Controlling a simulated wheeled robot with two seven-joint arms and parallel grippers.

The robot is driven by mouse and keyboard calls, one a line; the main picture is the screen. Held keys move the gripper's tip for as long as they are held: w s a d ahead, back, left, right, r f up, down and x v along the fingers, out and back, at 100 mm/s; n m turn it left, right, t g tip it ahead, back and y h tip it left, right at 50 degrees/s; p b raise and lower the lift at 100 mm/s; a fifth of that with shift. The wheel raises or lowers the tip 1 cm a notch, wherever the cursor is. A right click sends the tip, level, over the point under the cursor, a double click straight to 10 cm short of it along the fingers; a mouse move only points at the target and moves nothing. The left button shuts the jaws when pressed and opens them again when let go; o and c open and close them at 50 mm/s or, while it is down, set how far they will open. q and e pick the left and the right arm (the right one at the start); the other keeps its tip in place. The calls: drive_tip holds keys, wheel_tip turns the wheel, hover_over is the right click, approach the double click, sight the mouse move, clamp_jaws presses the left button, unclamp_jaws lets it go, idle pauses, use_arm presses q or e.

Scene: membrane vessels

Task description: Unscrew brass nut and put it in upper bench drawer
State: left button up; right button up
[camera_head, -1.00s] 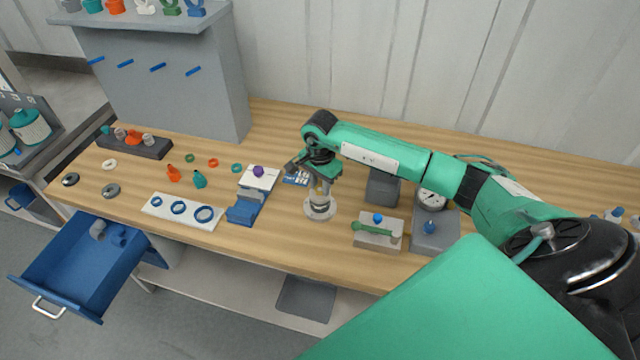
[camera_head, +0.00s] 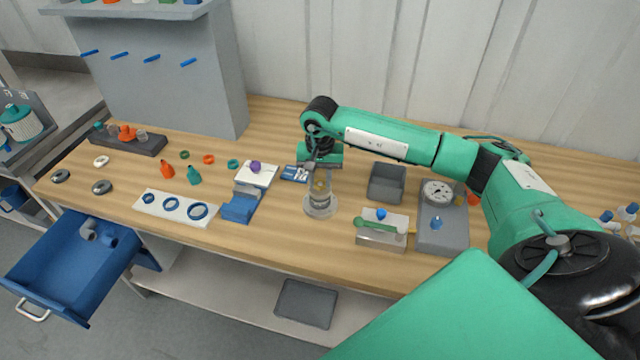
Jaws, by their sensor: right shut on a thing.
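A clear vessel with a round flanged base (camera_head: 320,207) stands upright near the middle of the bench. A small brass-coloured part, the brass nut (camera_head: 321,184), shows dimly at its top. My right gripper (camera_head: 318,170) points down over the vessel top and is shut on the nut; its fingertips are small and partly hidden, and I cannot tell whether the thread is still engaged. The blue bench drawer (camera_head: 38,268) at the lower left is pulled out, with grey fittings (camera_head: 97,231) at its back. My left gripper is out of view.
A white plate with blue rings (camera_head: 172,207), a blue stand (camera_head: 240,207), a grey bin (camera_head: 387,183) and a gauge block (camera_head: 437,228) surround the vessel. A grey upright panel (camera_head: 170,85) stands at the back left. Bare bench lies in front of the vessel.

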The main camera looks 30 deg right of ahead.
drive_tip(key=n+b, duration=0.4)
drive_tip(key=n, duration=0.1)
drive_tip(key=shift+f, duration=0.15)
drive_tip(key=shift+n+b, duration=0.35)
drive_tip(key=shift+n, duration=0.35)
drive_tip(key=shift+r, duration=0.25)
